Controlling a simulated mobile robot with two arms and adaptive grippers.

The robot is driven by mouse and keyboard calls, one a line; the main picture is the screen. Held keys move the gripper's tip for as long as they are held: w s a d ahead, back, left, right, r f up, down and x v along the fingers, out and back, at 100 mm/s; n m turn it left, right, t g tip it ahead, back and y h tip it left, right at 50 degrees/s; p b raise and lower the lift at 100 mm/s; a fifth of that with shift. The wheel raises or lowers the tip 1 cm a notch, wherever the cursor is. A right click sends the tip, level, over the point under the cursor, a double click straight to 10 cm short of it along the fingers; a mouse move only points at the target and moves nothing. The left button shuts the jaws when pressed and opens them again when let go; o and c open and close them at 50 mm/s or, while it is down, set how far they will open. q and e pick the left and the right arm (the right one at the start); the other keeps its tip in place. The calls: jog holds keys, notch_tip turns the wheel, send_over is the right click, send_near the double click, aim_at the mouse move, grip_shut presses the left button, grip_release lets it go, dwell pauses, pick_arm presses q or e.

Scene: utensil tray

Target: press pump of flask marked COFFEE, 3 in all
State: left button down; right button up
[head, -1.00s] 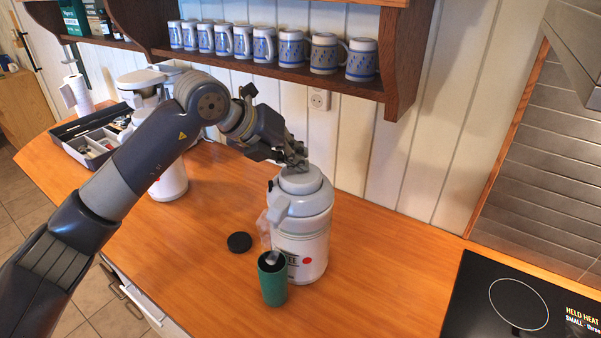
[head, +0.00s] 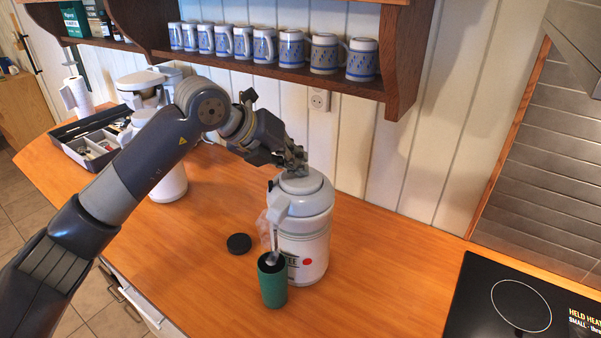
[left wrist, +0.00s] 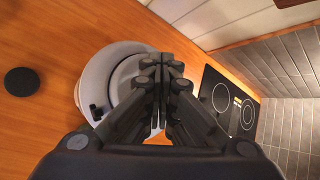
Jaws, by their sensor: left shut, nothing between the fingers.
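The white flask (head: 303,245) stands upright on the counter. Its label is partly hidden by the green cup, only its last letters "EE" showing beside a red dot. My left gripper (head: 294,168) is shut and empty, its fingertips down at the pump on top of the flask; it also shows over the grey lid in the left wrist view (left wrist: 163,72). The green cup (head: 272,285) stands under the spout (head: 277,204). A thin grey streak runs between spout and cup; I cannot tell whether it is liquid or a utensil. My right gripper is out of view.
A second white flask (head: 172,184) stands at the back left, partly behind my arm. A utensil tray (head: 70,131) and a paper roll (head: 80,96) are beyond it. A black disc (head: 239,243) lies left of the cup. Mugs line the shelf above; a hob (head: 480,300) is at right.

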pick_arm(q)
jog(key=shift+s+f, duration=0.1)
jog(key=shift+f, duration=0.4)
jog(key=shift+r, duration=0.1)
jog(key=shift+r+p, duration=0.6)
jog(key=shift+r, duration=0.9)
jog(key=shift+r, duration=0.1)
notch_tip(320, 180, up, 5)
jog(key=p, duration=0.2)
jog(key=shift+p, duration=0.3)
